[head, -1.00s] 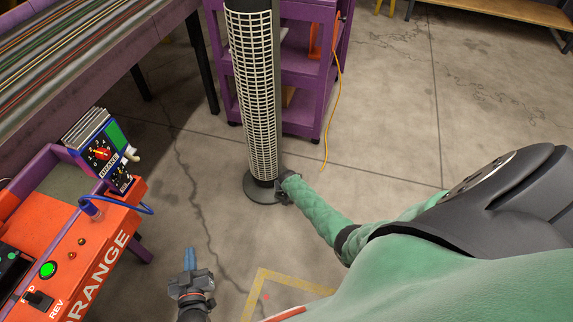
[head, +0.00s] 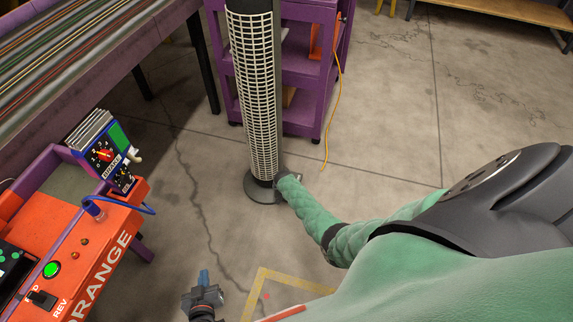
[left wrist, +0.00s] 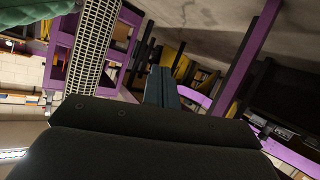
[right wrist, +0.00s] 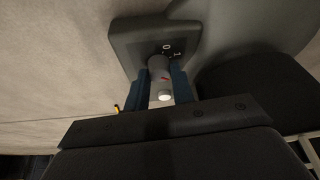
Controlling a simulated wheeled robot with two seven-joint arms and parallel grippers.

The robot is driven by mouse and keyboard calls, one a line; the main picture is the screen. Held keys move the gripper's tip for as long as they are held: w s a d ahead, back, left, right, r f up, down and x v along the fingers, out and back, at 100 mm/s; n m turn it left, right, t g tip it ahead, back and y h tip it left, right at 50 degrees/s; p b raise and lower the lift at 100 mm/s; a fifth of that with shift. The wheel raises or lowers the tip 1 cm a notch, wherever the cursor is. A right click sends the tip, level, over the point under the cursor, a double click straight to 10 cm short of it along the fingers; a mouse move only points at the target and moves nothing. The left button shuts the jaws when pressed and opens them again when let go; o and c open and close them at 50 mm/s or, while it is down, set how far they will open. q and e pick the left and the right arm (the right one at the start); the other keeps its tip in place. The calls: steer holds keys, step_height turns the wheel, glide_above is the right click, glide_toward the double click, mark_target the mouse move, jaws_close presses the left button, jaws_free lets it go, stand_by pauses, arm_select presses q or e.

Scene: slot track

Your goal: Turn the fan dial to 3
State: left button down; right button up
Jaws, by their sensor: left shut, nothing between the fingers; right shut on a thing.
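The tower fan (head: 258,90) stands upright on the floor with its round dark base (head: 262,190). In the right wrist view the grey fan dial (right wrist: 158,66) sits on a dark housing (right wrist: 135,38) marked 0 and 1; other numbers are hidden. My right gripper (right wrist: 162,84) is shut on the dial, a blue finger on each side. In the head view it is low at the fan, mostly hidden. My left gripper (head: 204,277) is shut and empty, low over the floor.
An orange control console (head: 70,252) with buttons and dials stands at the left. A purple shelf cart (head: 308,75) is behind the fan, with an orange cord (head: 337,110) beside it. The slot track table (head: 70,50) is at upper left. The floor right of the fan is clear.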

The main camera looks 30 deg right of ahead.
steer(key=shift+d, duration=0.1)
steer(key=o, duration=1)
arm_select(q)
steer(key=shift+r, duration=0.1)
arm_select(e)
steer(key=shift+r, duration=0.2)
steer(key=shift+p+v, duration=0.6)
steer(key=shift+v, duration=0.6)
steer(key=p+v, duration=0.1)
steer(key=v, duration=0.2)
steer(key=shift+s+r, duration=0.1)
steer(key=shift+r, duration=0.2)
arm_select(q)
steer(key=s+a+f+g, duration=0.1)
steer(key=s+f+g, duration=0.4)
steer(key=s+f, duration=0.5)
steer(key=shift+f+y+p, duration=0.3)
steer(key=shift+f+y, duration=0.1)
steer(key=shift+f, duration=0.05)
arm_select(e)
steer(key=shift+s+a+r, duration=0.2)
steer(key=shift+a+r, duration=0.2)
steer(key=shift+r, duration=0.2)
